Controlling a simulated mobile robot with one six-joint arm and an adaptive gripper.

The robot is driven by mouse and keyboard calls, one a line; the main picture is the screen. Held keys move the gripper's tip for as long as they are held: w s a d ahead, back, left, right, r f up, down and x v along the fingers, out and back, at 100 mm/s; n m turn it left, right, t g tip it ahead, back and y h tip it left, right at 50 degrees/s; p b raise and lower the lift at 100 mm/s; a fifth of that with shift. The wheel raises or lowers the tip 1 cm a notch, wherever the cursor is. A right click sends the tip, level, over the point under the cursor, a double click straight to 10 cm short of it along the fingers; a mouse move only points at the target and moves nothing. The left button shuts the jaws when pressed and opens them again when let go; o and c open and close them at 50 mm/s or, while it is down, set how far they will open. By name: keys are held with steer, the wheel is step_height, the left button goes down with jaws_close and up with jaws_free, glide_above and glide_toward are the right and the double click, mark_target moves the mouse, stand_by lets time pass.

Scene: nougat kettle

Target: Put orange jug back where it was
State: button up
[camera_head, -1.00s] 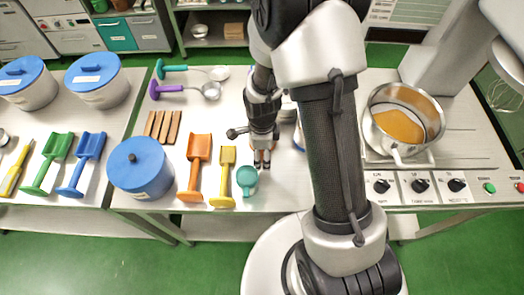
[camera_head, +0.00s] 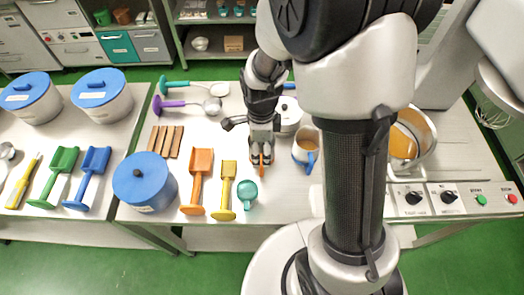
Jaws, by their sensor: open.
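My gripper (camera_head: 262,160) is open and points down over the front part of the middle table. A narrow orange piece (camera_head: 262,170), which looks like the handle of the orange jug, shows between and just below its fingertips. The rest of that jug is hidden behind the gripper, so I cannot tell whether the fingers touch it. A teal jug (camera_head: 247,194) stands just in front and to the left. A white jug with a blue handle (camera_head: 306,148) stands to the right.
A white lidded pot (camera_head: 288,115) stands behind the gripper. Yellow (camera_head: 226,190) and orange (camera_head: 198,182) scoops and a blue-lidded tub (camera_head: 144,182) lie to the left. The kettle (camera_head: 410,137) on the right is partly hidden by my arm. Bare table shows left of the gripper.

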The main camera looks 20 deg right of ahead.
steer(key=s+r+n+t, duration=0.2)
steer(key=s+r+n, duration=0.6)
steer(key=r+n, duration=0.2)
steer(key=s+r+n+t, duration=0.2)
steer(key=s+r+n, duration=0.6)
steer(key=r+n, duration=0.3)
steer(key=shift+s+d+r+n, duration=0.15)
steer(key=shift+d+r+n, duration=0.2)
steer(key=shift+r, duration=0.4)
steer(key=shift+f, duration=0.1)
